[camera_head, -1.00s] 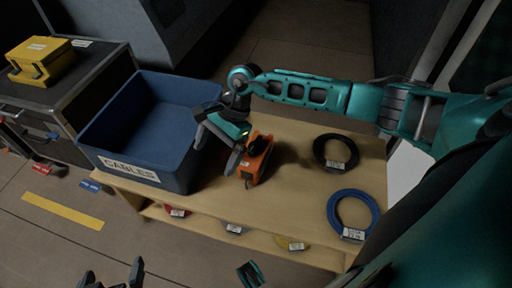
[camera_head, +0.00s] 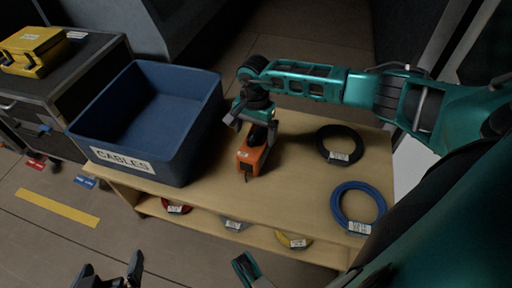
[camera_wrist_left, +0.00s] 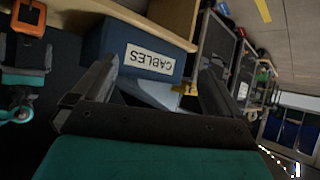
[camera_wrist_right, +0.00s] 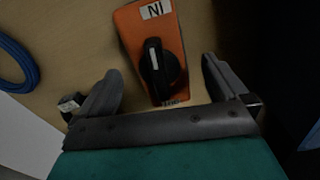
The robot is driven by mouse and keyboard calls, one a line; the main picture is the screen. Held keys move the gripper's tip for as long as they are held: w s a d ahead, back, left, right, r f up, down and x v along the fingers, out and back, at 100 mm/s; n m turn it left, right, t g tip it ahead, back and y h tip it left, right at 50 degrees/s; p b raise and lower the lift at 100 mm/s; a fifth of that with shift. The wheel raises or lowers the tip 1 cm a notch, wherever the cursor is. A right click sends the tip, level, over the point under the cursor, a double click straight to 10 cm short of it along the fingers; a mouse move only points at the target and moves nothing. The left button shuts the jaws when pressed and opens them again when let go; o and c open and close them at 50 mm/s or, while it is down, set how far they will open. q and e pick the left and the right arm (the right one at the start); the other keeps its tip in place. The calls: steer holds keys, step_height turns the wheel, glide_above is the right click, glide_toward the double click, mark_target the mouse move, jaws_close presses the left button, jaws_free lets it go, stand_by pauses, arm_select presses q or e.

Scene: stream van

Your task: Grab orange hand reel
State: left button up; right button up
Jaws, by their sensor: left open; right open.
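The orange hand reel (camera_head: 251,158) stands on the wooden table, right of the blue bin. It has a black knob and a white label. In the right wrist view the reel (camera_wrist_right: 134,28) lies ahead of and between the open fingers. My right gripper (camera_head: 255,128) is open above the reel, one finger on each side; whether it touches the reel I cannot tell. The right gripper also shows in its wrist view (camera_wrist_right: 164,90). My left gripper (camera_head: 108,278) is open and empty, low at the front left, away from the table; its fingers show in the left wrist view (camera_wrist_left: 150,85).
The blue CABLES bin (camera_head: 82,133) stands on the table's left side. A black cable coil (camera_head: 322,143) and a blue one (camera_head: 337,205) lie on the right. Several coils lie on the lower shelf. A yellow case (camera_head: 36,48) sits on a dark cabinet at left.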

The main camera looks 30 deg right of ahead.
step_height(320, 180, down, 4)
steer(key=shift+d+b, duration=0.15)
steer(key=shift+b, duration=0.4)
steer(key=shift+r, duration=0.1)
steer(key=c, duration=1.3)
